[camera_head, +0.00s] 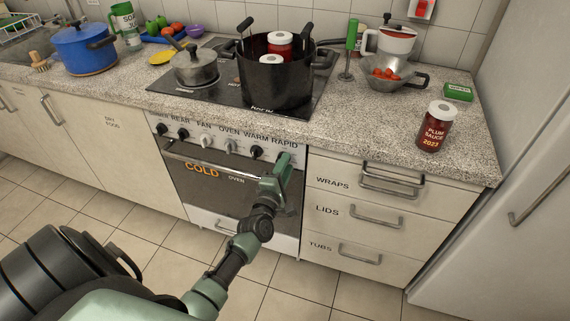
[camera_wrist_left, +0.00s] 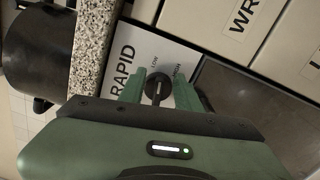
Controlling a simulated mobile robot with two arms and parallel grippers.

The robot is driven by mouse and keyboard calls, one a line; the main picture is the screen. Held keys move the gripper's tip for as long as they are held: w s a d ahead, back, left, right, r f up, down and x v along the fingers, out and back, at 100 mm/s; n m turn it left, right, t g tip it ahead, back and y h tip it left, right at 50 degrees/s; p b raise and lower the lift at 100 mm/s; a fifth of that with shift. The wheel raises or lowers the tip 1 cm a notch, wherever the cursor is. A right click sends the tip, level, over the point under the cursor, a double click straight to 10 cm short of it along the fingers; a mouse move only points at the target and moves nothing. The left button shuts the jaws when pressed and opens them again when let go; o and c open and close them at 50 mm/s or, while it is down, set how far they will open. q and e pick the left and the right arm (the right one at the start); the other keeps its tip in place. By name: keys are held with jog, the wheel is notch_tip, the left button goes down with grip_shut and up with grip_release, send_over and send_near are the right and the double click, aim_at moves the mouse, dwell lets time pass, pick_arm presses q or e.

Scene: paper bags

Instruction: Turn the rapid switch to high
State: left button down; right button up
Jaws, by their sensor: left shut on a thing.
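The rapid switch is a small round dark knob (camera_wrist_left: 158,88) on the white front panel below the RAPID label, seen in the left wrist view. In the head view the gripper covers it, and only the label RAPID (camera_head: 285,141) shows above. My left gripper (camera_head: 284,160) reaches the right end of the oven's control panel. In the left wrist view its two green fingers (camera_wrist_left: 159,82) stand on either side of the knob, shut on it. Small print beside the knob is partly hidden, and I cannot tell which setting it points to. My right gripper is not in view.
Other knobs (camera_head: 203,141) line the panel to the left. The oven handle (camera_head: 190,159) runs just below. Drawers with bar handles (camera_head: 376,217) are to the right. A big black pot (camera_head: 272,82) stands on the hob above, and a sauce jar (camera_head: 436,126) near the counter edge.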

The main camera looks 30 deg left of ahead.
pick_arm(q)
jog(key=shift+a+f+m+p, duration=0.1)
jog(key=shift+f+m+p, duration=0.15)
jog(key=shift+m, duration=1.1)
jog(key=shift+d+f+m+p, duration=0.15)
jog(key=shift+f+m, duration=0.1)
jog(key=shift+m, duration=1.15)
jog(key=shift+a+f+m+p, duration=0.15)
jog(key=shift+f+m+p, duration=0.1)
jog(key=shift+m, duration=1.1)
jog(key=shift+s, duration=0.1)
jog(key=c, duration=1)
grip_release()
jog(key=shift+c, duration=0.2)
jog(key=v, duration=0.7)
jog(key=shift+s, duration=0.4)
